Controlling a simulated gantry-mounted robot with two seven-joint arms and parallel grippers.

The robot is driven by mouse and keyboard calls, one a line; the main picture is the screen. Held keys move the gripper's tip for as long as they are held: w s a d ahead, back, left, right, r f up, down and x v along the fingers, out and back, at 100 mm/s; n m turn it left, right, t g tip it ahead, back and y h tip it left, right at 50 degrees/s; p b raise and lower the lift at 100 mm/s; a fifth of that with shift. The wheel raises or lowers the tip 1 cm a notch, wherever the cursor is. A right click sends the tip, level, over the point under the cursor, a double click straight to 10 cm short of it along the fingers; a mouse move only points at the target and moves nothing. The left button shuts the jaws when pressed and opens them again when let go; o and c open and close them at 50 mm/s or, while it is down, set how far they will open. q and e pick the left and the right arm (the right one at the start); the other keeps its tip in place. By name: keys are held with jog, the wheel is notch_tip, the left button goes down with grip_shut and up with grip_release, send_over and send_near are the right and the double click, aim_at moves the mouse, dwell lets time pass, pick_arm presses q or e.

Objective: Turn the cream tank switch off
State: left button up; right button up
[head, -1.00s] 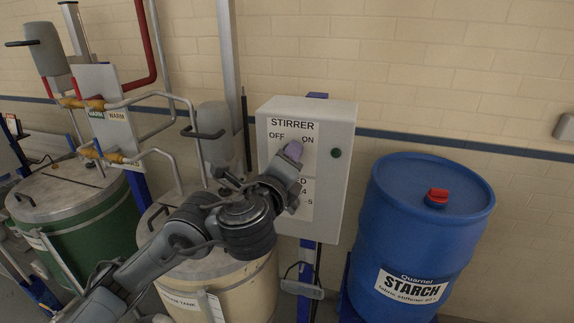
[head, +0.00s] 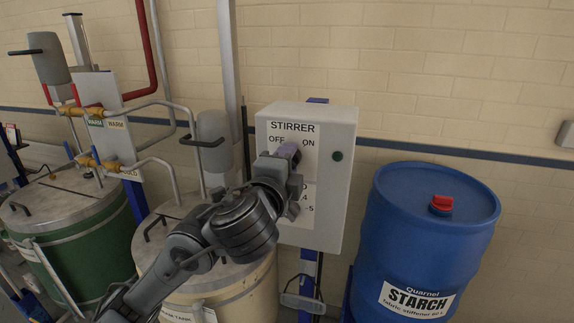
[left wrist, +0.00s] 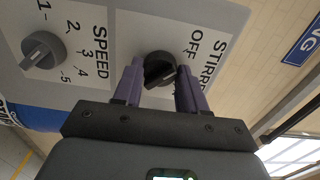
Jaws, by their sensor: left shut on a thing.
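The grey stirrer box (head: 338,190) stands above and behind the cream tank (head: 245,295). Its panel reads STIRRER, OFF and ON. The black stirrer switch knob (left wrist: 158,72) shows in the left wrist view beside the word OFF. My left gripper (head: 287,153) is at the panel, with its purple fingers (left wrist: 160,80) shut on the knob, one on each side. In the head view my gripper hides the knob. I cannot tell for sure which way the knob points. My right gripper is in neither view.
A grey speed knob (left wrist: 43,55) sits beside the switch on the same panel. A blue starch drum (head: 435,235) stands to the right, a green tank (head: 85,235) to the left, with pipes above.

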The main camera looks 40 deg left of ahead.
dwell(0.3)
pick_arm(q)
jog(key=o, duration=1)
jog(key=shift+o, duration=0.2)
jog(key=b+v, duration=0.3)
jog(key=v, duration=0.7)
jog(key=shift+s+d, duration=0.2)
jog(key=shift+s, duration=0.15)
jog(key=shift+f, duration=0.1)
